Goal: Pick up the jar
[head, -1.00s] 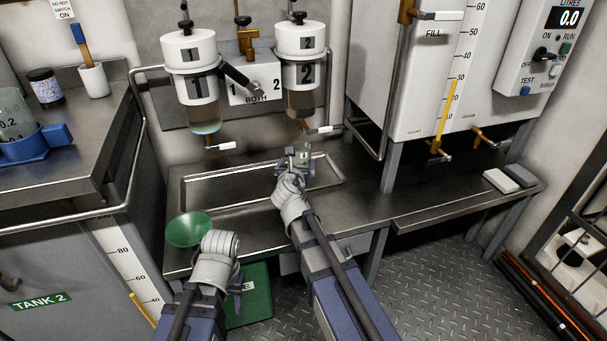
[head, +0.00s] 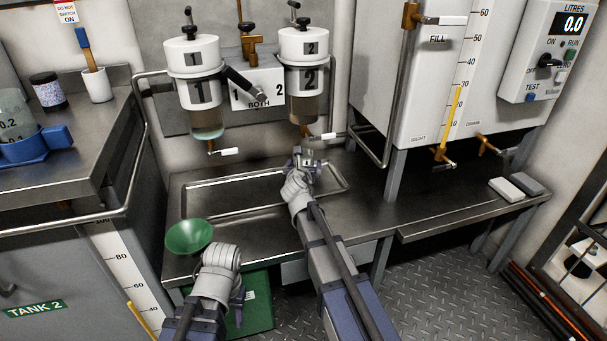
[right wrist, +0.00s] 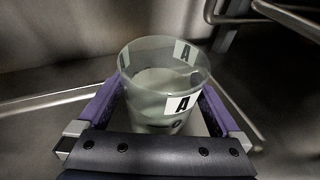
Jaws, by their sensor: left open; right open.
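The jar (right wrist: 158,98) is a clear glass with a white label marked A, seen close up in the right wrist view. It stands between the two spread purple fingers of my right gripper (right wrist: 163,108); contact with them cannot be told. In the head view my right gripper (head: 306,161) is over the tray's right part, below container 2, and mostly hides the jar. My left gripper (head: 238,291) is open and low in front of the bench, near the green funnel; its fingers show only partly and nothing is seen in them.
A shallow metal tray (head: 185,199) lies on the steel bench. Container 1 (head: 193,58) and container 2 (head: 304,48) hang above it with taps below. A green funnel (head: 189,237) is at the bench's front left.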

